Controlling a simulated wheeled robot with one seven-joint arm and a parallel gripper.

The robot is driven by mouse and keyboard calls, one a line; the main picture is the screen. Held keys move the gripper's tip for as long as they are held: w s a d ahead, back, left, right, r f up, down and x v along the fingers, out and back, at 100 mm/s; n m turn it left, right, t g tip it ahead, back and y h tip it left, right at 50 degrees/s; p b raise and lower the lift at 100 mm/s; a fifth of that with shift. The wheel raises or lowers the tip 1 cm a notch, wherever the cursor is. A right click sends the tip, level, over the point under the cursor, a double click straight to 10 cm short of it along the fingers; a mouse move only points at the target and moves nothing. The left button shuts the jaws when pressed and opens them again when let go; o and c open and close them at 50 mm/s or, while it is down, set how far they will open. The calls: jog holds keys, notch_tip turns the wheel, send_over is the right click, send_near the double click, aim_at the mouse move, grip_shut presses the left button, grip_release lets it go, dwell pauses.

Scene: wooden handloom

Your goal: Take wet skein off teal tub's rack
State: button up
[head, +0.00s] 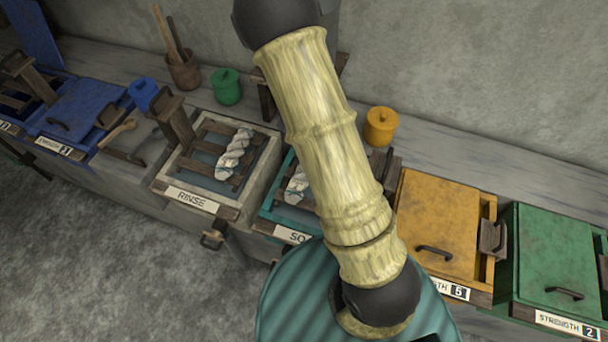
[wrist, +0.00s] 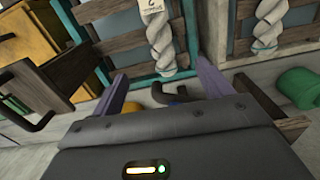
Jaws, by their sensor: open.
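The teal tub (head: 268,208) stands between the rinse tub and the yellow tub, mostly hidden behind my arm in the head view. A white twisted skein (head: 297,186) lies on its dark slatted rack, partly covered by my arm. In the wrist view the skein (wrist: 161,45) hangs ahead with a white tag at its upper part. My gripper (wrist: 164,72) is open, its two purple fingers spread to either side of the skein's near end. I see no contact. The gripper is hidden in the head view.
The rinse tub (head: 258,165) at left holds another white skein (head: 235,152) on its rack. The yellow tub (head: 440,225) and green tub (head: 555,260) are lidded at right. Green (head: 227,87) and yellow (head: 381,126) pots stand on the ledge behind.

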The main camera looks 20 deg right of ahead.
notch_tip(320, 180, down, 12)
jog(key=shift+f+p, duration=0.1)
jog(key=shift+p, duration=0.45)
dwell(0.3)
jog(key=shift+s+f, duration=0.2)
jog(key=shift+f, duration=0.3)
jog(key=f, duration=0.2)
jog(key=f+p, duration=0.1)
jog(key=f, duration=0.1)
jog(key=shift+s+a+f, duration=0.1)
jog(key=shift+a, duration=0.1)
jog(key=shift+c, duration=0.5)
jog(key=c, duration=1)
